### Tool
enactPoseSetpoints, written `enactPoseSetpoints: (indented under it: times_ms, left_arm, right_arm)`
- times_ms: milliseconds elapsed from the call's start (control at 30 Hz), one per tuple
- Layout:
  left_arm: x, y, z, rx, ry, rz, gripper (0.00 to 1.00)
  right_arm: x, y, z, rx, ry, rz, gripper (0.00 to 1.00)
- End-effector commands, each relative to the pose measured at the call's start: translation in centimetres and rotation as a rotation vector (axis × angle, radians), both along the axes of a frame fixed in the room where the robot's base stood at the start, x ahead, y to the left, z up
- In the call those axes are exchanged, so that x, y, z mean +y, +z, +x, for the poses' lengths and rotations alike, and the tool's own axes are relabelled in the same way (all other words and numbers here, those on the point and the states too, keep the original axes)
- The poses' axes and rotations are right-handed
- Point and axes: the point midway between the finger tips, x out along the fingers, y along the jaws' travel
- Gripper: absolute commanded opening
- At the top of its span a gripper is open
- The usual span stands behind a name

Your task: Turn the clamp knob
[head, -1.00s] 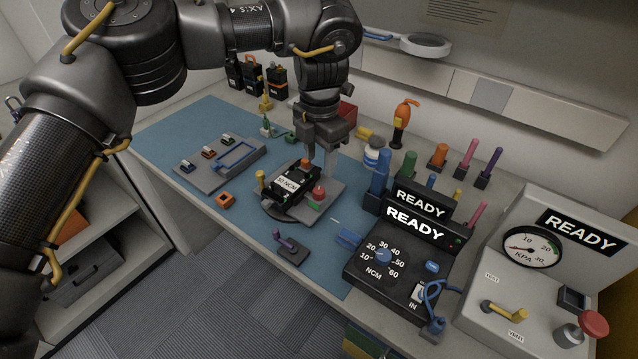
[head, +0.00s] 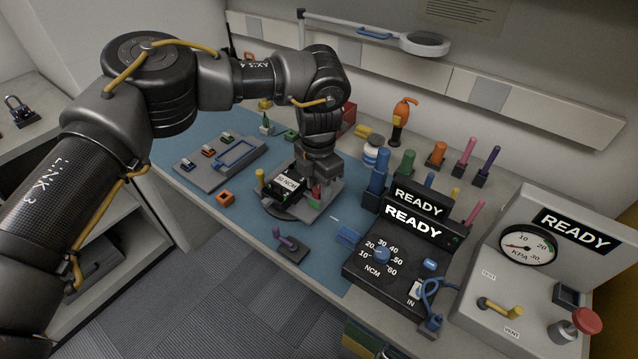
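The fixture (head: 282,212) stands on the blue mat and holds a black radio with a white label (head: 289,183). The clamp knob (head: 316,191) is red and sits at the fixture's right side; only a small part of it shows. My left gripper (head: 311,190) points down at the knob from above, with its fingers low beside it. The gripper's body hides most of the knob and the radio's far end. I cannot tell whether the fingers touch the knob or how far apart they are. My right gripper is out of view.
A grey tray (head: 207,176) with small parts lies left of the fixture. A purple-handled piece (head: 290,248) and an orange block (head: 225,198) lie in front. A torque tester (head: 385,262) marked READY and a blue post (head: 377,186) stand close on the right.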

Motion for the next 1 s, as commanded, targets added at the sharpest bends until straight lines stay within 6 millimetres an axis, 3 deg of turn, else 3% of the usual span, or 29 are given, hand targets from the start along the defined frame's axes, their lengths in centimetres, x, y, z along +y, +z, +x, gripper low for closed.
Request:
enactPoseSetpoints:
  times_ms: [33,233,567,1000]
  left_arm:
    - [0.01,0.01,0.00,0.000,0.000,0.000,0.29]
    - [0.01,0.03,0.00,0.000,0.000,0.000,0.03]
    - [0.00,0.01,0.02,-0.001,0.050,-0.001,0.03]
    - [0.00,0.02,0.00,0.002,0.389,-0.001,0.03]
  right_arm:
    - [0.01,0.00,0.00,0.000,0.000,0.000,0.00]
    - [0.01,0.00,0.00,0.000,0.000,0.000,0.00]
    - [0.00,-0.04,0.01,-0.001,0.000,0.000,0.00]
    - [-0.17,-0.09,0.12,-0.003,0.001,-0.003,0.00]
